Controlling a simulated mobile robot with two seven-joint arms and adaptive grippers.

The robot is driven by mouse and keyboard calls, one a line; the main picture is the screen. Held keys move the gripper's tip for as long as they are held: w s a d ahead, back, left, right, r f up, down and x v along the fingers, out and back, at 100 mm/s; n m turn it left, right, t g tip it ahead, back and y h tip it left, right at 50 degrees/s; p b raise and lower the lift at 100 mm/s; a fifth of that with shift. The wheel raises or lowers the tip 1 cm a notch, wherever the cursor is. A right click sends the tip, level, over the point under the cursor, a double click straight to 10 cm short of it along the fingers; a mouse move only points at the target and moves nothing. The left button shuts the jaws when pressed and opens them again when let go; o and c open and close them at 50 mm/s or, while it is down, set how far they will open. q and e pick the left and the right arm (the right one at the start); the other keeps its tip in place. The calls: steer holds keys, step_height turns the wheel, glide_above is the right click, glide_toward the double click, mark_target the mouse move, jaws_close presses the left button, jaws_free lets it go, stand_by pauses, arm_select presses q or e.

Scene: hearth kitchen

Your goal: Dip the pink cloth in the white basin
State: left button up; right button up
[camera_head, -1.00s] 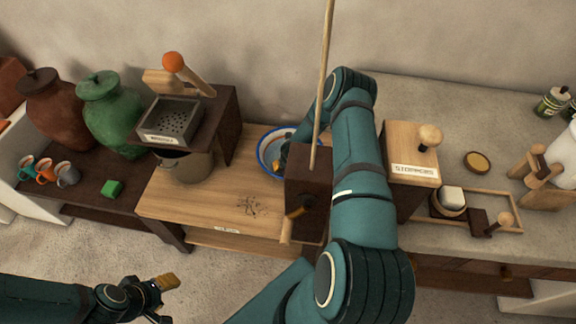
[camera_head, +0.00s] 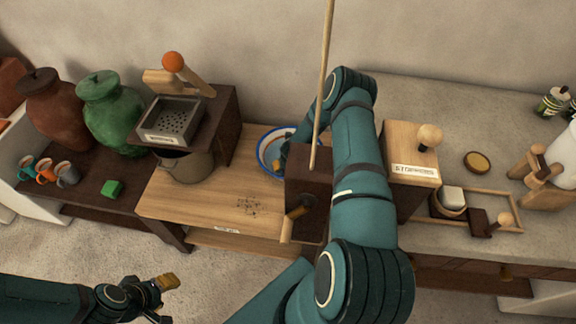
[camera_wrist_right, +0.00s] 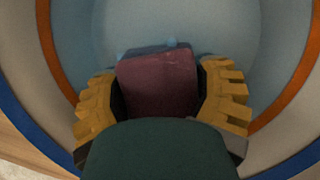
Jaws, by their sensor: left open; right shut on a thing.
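The white basin (camera_head: 265,158), with a blue rim and an orange band inside, stands at the back of the wooden bench, partly hidden by my right arm. In the right wrist view its curved wall (camera_wrist_right: 75,40) surrounds a pale blue-grey bottom. My right gripper (camera_wrist_right: 161,88) is shut on the pink cloth (camera_wrist_right: 160,75), a dark pink folded piece, over the basin's inside. I cannot tell whether the cloth touches the bottom or any water. The cloth is hidden in the head view. My left gripper (camera_head: 167,300) is open and empty, low at the left, away from the bench.
A dark wooden block (camera_head: 309,185) with a tall rod stands right in front of the basin. A grater box (camera_head: 172,122) over a pot (camera_head: 187,167) is to the left. A stoppers box (camera_head: 412,170) is right of my arm. The bench front (camera_head: 190,205) is mostly clear.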

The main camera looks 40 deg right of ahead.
steer(key=shift+r+p, duration=3.15)
steer(key=shift+r, duration=1.5)
steer(key=shift+r+p, duration=0.9)
steer(key=shift+r, duration=0.4)
